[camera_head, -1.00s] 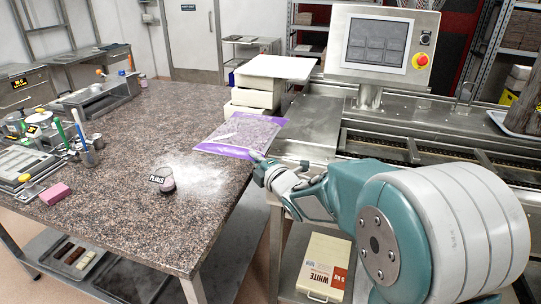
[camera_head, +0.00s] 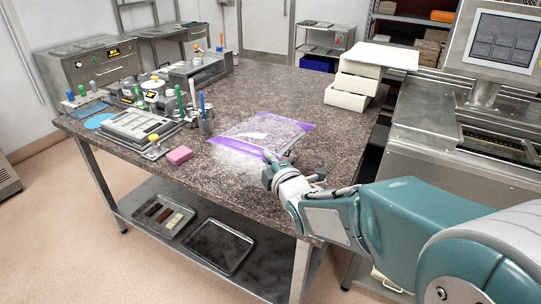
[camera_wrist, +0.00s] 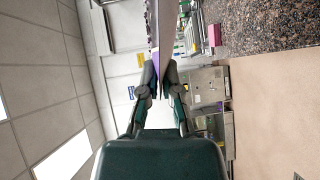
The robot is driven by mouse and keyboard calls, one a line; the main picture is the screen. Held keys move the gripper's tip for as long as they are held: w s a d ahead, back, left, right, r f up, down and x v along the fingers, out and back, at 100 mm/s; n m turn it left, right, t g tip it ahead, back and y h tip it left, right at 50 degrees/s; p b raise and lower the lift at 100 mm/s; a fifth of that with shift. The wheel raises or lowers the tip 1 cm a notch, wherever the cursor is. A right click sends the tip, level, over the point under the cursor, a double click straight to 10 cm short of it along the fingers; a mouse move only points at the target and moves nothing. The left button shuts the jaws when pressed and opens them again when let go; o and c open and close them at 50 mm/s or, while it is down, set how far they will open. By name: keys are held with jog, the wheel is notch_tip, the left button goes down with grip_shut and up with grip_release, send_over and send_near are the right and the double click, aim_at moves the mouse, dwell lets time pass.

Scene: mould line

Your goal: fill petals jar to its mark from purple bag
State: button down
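The petals bag (camera_head: 262,132) is a flat clear pouch with purple edges. Its near purple edge is in my gripper (camera_head: 268,170), and it stretches away over the stone table. In the wrist view the fingers of my gripper (camera_wrist: 160,82) are closed on the bag, which shows nearly edge-on (camera_wrist: 166,28) with a bit of purple at the fingers. The jar is mostly hidden behind the bag and gripper; a small dark patch beside the bag's near right corner may be its label. I cannot see its fill level or mark.
A pink block (camera_head: 179,155), a pen cup (camera_head: 206,122) and a metal mould tray (camera_head: 132,127) stand to the left on the stone table (camera_head: 225,177). White stacked trays (camera_head: 352,92) stand at the back right. A steel machine (camera_head: 432,125) is at the right.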

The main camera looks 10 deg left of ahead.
jog(key=shift+d+r, duration=0.1)
jog(key=shift+d, duration=0.3)
jog(key=shift+w+d+m+g, duration=0.3)
jog(key=shift+w+m+g, duration=0.1)
jog(key=shift+m+g, duration=0.15)
jog(key=shift+w+a+r+m+g, duration=0.2)
jog(key=shift+a, duration=0.25)
jog(key=shift+w+a+r+m+g, duration=0.15)
jog(key=shift+w+a+r, duration=0.05)
jog(key=shift+a, duration=0.2)
jog(key=shift+w+d+r+g, duration=0.3)
jog(key=shift+w+d+r, duration=0.05)
jog(key=shift+d+r, duration=0.35)
jog(key=shift+w+r+m, duration=0.15)
jog(key=shift+r+m, duration=0.1)
jog(key=shift+m, duration=0.05)
jog(key=shift+w+a+r+h, duration=0.15)
jog(key=shift+a+r+h, duration=0.05)
jog(key=shift+r+h, duration=0.1)
jog(key=shift+d+r, duration=0.1)
jog(key=shift+d, duration=0.2)
jog(key=shift+a, duration=0.1)
dwell(4.5)
